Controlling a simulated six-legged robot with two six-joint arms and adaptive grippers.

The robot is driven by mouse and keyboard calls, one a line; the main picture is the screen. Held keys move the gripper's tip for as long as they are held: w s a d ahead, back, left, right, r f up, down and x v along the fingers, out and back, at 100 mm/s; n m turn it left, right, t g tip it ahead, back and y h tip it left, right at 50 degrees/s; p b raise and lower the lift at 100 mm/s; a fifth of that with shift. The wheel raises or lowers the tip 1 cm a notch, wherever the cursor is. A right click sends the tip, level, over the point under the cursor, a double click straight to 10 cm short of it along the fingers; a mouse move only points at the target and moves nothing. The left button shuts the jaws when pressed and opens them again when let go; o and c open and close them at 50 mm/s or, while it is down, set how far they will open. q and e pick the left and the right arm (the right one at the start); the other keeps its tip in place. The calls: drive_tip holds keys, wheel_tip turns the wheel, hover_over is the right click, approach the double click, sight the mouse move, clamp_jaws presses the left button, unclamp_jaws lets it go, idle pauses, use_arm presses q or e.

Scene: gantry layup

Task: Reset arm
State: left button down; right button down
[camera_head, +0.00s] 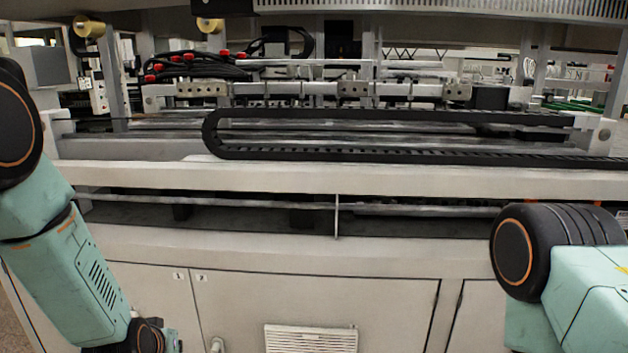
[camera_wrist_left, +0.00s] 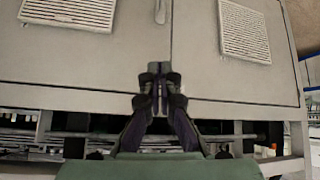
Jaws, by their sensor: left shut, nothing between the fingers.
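My left gripper (camera_wrist_left: 158,84) shows in the left wrist view, with its two dark fingers together and nothing between them. It is in front of the grey cabinet doors (camera_wrist_left: 100,65) of the machine, close to the seam between two doors; I cannot tell whether it touches them. In the head view my left arm comes down along the left side, and its gripper is out of the picture. My right arm shows at the lower right of the head view, and its gripper is not in view.
The gantry machine (camera_head: 330,180) spans the head view, with a black cable chain (camera_head: 400,155) along its top. Its lower cabinet has a vent grille (camera_head: 310,338). Red-tipped black cables (camera_head: 195,68) lie at the back left. Floor shows at the far left.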

use_arm(q)
drive_tip(key=s+d+f+g+b, duration=0.1)
drive_tip(key=s+f, duration=0.5)
drive_tip(key=s, duration=0.6)
drive_tip(key=s+d+f+m+g+b, duration=0.1)
drive_tip(key=s+d+f+g+b, duration=0.1)
drive_tip(key=s+f+g, duration=0.2)
drive_tip(key=s+d+f+m+g+h+b, duration=0.1)
drive_tip(key=s+f, duration=0.8)
drive_tip(key=s, duration=1)
drive_tip(key=shift+s+d+f+g+b, duration=0.35)
drive_tip(key=shift+g+b, duration=0.45)
drive_tip(key=shift+g, duration=0.3)
drive_tip(key=shift+d, duration=0.1)
